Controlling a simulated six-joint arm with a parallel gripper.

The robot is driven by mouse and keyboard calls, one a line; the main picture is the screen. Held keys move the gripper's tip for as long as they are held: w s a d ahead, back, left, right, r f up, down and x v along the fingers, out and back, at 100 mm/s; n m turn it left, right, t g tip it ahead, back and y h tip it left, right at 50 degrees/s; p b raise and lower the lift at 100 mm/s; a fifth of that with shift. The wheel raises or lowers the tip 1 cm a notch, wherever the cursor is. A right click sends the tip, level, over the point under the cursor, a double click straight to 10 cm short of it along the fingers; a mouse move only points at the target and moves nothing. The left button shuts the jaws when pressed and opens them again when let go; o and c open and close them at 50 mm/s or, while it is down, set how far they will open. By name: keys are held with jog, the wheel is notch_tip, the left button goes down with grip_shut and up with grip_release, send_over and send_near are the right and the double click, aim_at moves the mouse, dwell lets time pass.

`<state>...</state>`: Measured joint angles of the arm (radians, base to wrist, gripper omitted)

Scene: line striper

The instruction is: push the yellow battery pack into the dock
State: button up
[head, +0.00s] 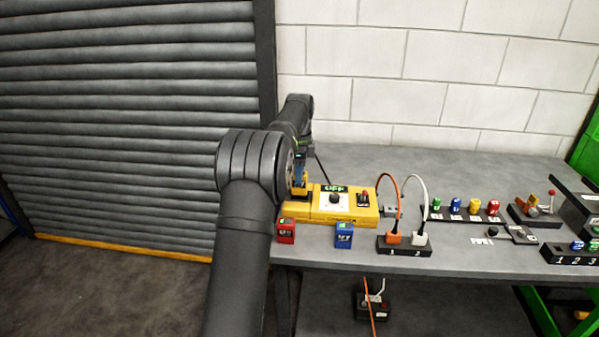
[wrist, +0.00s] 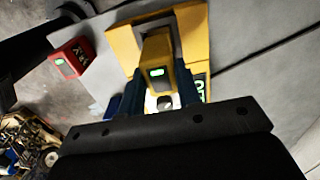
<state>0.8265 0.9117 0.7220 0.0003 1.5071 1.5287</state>
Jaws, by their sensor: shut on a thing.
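The yellow battery pack (wrist: 156,73), with a small green light on its end, is between the blue fingers of my gripper (wrist: 158,95), which is shut on it. In the wrist view, the pack is over the grey opening of the yellow dock (wrist: 194,32). How deep it sits cannot be told. In the head view, my gripper (head: 300,182) is at the left end of the yellow machine (head: 365,213), and the pack is mostly hidden by my arm and fingers. The machine has a green OFF display (head: 335,188) and a round knob (head: 334,199).
A red pack (head: 286,230) and a blue pack (head: 343,235) stand at the table's front edge. To the right are a cable block (head: 404,248) with orange and white cables, a rack of small coloured items (head: 465,215) and a lever unit (head: 535,210).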

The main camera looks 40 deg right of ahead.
jog(key=shift+f, duration=2.05)
dwell(1.2)
jog(key=o, duration=1.3)
jog(key=shift+r, duration=0.1)
jog(key=shift+r, duration=3.4)
jog(key=shift+f, duration=3.5)
